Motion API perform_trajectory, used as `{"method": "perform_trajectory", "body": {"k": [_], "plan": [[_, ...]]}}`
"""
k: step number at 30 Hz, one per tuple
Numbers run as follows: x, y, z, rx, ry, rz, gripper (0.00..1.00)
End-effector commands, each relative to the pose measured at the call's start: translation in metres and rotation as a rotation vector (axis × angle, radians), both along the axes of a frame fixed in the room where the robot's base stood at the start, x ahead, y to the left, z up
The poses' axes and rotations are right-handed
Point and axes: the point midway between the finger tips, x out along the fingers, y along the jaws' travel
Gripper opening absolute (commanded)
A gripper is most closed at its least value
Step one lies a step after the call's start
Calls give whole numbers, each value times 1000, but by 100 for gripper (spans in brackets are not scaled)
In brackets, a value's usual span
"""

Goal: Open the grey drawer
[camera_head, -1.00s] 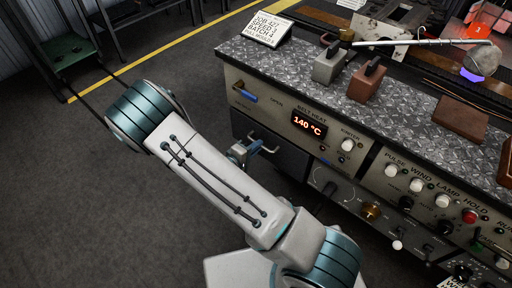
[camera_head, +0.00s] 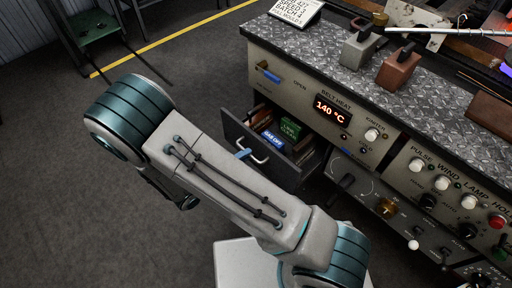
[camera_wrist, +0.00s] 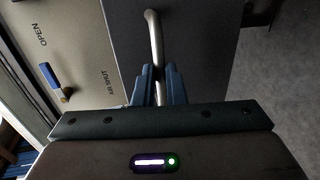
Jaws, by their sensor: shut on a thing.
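The grey drawer (camera_head: 234,130) stands pulled out of the left part of the machine's front, and its inside shows from above. It holds a green labelled block (camera_head: 291,128), a blue block (camera_head: 272,139) marked "GAS OFF" and some brownish items at the right. My gripper (camera_head: 243,154) is at the drawer's front, largely hidden behind my arm. In the wrist view my gripper's blue fingers (camera_wrist: 160,85) are shut around the metal bar handle (camera_wrist: 155,35) on the dark drawer front (camera_wrist: 195,40).
Above the drawer is a panel with a blue-handled lever (camera_head: 268,73) and a "140 °C" display (camera_head: 332,111). Knobs and buttons line the front at right. A grey block (camera_head: 357,50) and a brown block (camera_head: 398,68) stand on the metal top. Open floor (camera_head: 60,190) lies left.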

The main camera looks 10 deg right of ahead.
Motion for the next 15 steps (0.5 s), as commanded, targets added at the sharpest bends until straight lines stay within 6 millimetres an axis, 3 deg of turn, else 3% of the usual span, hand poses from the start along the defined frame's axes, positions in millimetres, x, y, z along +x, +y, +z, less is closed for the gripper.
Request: {"method": "perform_trajectory", "body": {"k": [6,15], "plan": [[-23,32,-2,3,0,3,0],[-43,60,-1,1,0,1,0]]}}
